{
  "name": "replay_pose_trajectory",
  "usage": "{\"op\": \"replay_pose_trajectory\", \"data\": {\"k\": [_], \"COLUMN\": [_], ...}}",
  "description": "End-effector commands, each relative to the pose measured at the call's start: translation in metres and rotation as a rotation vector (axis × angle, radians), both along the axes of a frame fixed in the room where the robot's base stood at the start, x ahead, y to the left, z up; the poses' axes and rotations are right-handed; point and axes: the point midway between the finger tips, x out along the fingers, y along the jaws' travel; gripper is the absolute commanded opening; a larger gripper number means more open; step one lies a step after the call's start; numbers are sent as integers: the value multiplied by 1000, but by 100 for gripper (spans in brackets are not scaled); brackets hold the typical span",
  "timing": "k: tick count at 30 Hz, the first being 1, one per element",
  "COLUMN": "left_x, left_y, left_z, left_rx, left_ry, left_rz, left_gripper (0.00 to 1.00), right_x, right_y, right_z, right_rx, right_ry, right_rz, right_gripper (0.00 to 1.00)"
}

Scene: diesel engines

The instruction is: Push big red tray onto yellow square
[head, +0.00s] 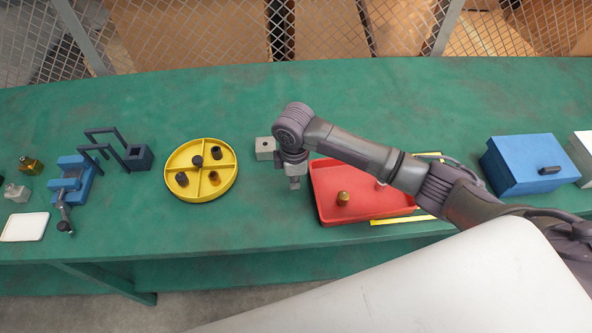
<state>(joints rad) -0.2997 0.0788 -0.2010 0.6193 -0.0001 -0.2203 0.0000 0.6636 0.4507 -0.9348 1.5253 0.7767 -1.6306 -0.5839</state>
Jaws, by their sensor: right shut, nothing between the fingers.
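The big red tray (365,206) lies on the green bench, right of centre in the head view. A small brown cylinder stands in it, and part of the tray is hidden under my right arm. Yellow strips of the square (404,219) show along the tray's lower right and above its upper right; the tray covers part of the square. My right gripper (295,184) is shut and empty, pointing down just left of the tray's left wall. I cannot tell whether it touches the tray. My left gripper is not in view.
A grey block (265,149) sits just behind my right gripper. A round yellow divided dish (201,170) with black parts is to the left. A blue vise (72,180) stands farther left, a blue box (523,164) at the right. A wire mesh fence runs behind the bench.

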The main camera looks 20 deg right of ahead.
Motion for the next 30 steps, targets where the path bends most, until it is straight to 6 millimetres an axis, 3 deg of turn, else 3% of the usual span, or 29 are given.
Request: {"op": "replay_pose_trajectory", "data": {"k": [5,12,26,30], "left_x": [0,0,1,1], "left_y": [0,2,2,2], "left_z": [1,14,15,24], "left_rx": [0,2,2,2], "left_ry": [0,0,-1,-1], "left_rz": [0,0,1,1], "left_gripper": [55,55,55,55], "right_x": [-1,-7,-8,-11], "right_y": [0,-33,-40,-54], "right_z": [-38,-35,-36,-33], "right_rx": [-1,0,1,-2], "right_ry": [2,-2,-2,0], "right_rz": [-1,-2,-1,-4], "right_gripper": [0,0,0,0]}}
